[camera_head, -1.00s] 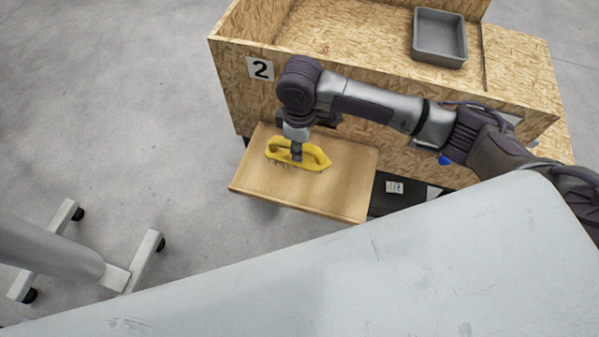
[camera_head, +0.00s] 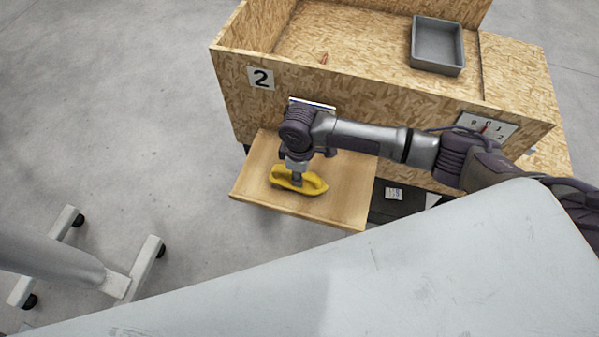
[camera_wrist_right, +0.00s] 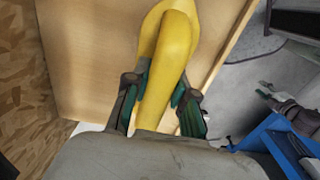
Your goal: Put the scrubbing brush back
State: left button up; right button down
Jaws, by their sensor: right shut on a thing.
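The yellow scrubbing brush (camera_head: 299,181) is at the pale wooden shelf board (camera_head: 345,190) that juts out below the box marked 2. My right gripper (camera_head: 296,181) is shut on the brush's handle from above. In the right wrist view the yellow handle (camera_wrist_right: 172,60) runs between the fingers of my right gripper (camera_wrist_right: 160,98). The brush is over the board or resting on it; I cannot tell which. Its bristles are mostly hidden. My left gripper is not in view.
The chipboard box (camera_head: 350,95) stands behind the shelf, with a grey tray (camera_head: 437,46) on top. A large light grey surface (camera_head: 400,260) fills the foreground. A wheeled stand (camera_head: 120,278) is on the floor at left. The left part of the floor is otherwise clear.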

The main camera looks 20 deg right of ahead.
jog(key=c, duration=1)
grip_release()
jog(key=shift+o, duration=0.2)
notch_tip(320, 180, up, 12)
jog(key=shift+r+b, duration=0.15)
jog(key=shift+b, duration=0.3)
